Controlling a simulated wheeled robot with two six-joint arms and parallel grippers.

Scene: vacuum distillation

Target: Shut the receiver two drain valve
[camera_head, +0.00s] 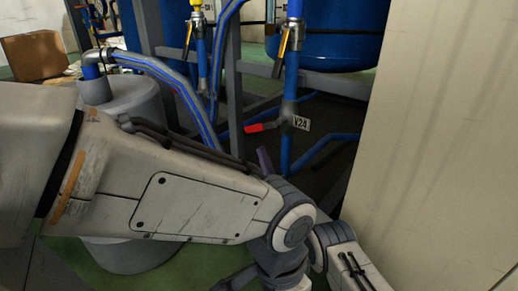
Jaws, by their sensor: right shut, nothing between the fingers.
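A valve with a red-ended lever (262,127) sits on a vertical blue pipe (291,85), with a white tag reading V24 (301,123) beside it. Its lever points left, nearly level, across the pipe. I cannot tell for certain that this is the receiver two drain valve. What shows of my right gripper (264,159) is a dark, narrow tip just below the lever, apart from it in the picture. It is shut and empty. The rest of it is hidden behind my large white arm link. My left gripper cannot be made out.
Two yellow-handled valves (281,52) (189,36) hang on pipes higher up. Blue tanks (331,35) stand on a grey frame (340,84). A pale panel (445,140) closes off the right side. A grey vessel (125,105) with a hose stands at left, and a cardboard box (35,55) lies farther back.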

